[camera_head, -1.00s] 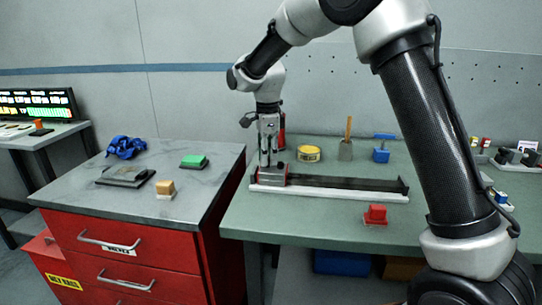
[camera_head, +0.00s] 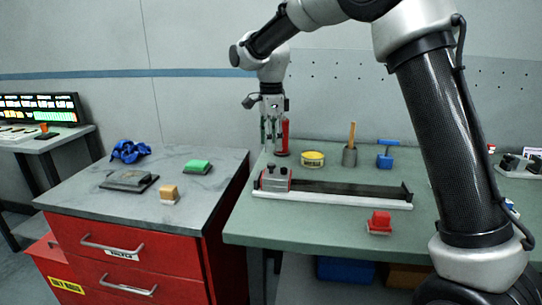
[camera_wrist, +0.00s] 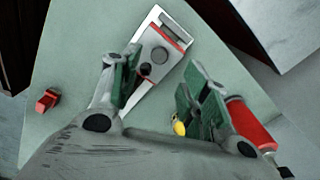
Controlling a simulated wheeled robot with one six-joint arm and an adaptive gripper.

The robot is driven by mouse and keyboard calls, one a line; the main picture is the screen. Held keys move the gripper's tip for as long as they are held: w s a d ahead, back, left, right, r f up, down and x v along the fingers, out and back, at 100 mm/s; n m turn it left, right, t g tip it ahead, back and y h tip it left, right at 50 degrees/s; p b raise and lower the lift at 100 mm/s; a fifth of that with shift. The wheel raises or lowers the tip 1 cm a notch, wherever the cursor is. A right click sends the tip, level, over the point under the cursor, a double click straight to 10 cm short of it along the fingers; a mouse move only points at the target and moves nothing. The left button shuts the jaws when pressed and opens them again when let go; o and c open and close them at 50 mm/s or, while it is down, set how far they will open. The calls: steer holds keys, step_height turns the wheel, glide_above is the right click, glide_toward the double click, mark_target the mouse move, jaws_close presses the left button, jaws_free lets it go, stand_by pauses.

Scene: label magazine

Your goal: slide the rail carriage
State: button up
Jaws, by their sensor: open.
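The rail carriage (camera_head: 275,179), a grey and red block with dark knobs on top, sits at the left end of the long dark rail (camera_head: 345,189) on its pale base strip. My gripper (camera_head: 271,145) is above and apart from the carriage, over the left part of the green table. In the wrist view my gripper (camera_wrist: 160,86) is open and empty, its two green-padded fingers spread. The carriage (camera_wrist: 158,52) shows beyond and between the fingertips there. Most of the rail is out of the wrist view.
A red cylinder (camera_head: 285,137) stands close by my gripper. A yellow tape roll (camera_head: 313,159), a cup with a stick (camera_head: 349,156) and a blue item (camera_head: 387,160) stand behind the rail. A red block (camera_head: 379,222) lies in front. The grey-topped cabinet (camera_head: 100,206) stands left.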

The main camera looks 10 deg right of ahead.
step_height(320, 180, up, 5)
steer(key=shift+r, duration=0.1)
stand_by(0.3)
steer(key=s+d+n+t, duration=0.2)
steer(key=s+d+n, duration=0.6)
steer(key=s+d, duration=0.5)
steer(key=s+d+n+t, duration=0.2)
steer(key=s+d+n, duration=0.6)
steer(key=s+d, duration=0.6)
steer(key=shift+s+d+f+n, duration=0.3)
steer(key=shift+s+f+n, duration=0.1)
steer(key=shift+s, duration=2.8)
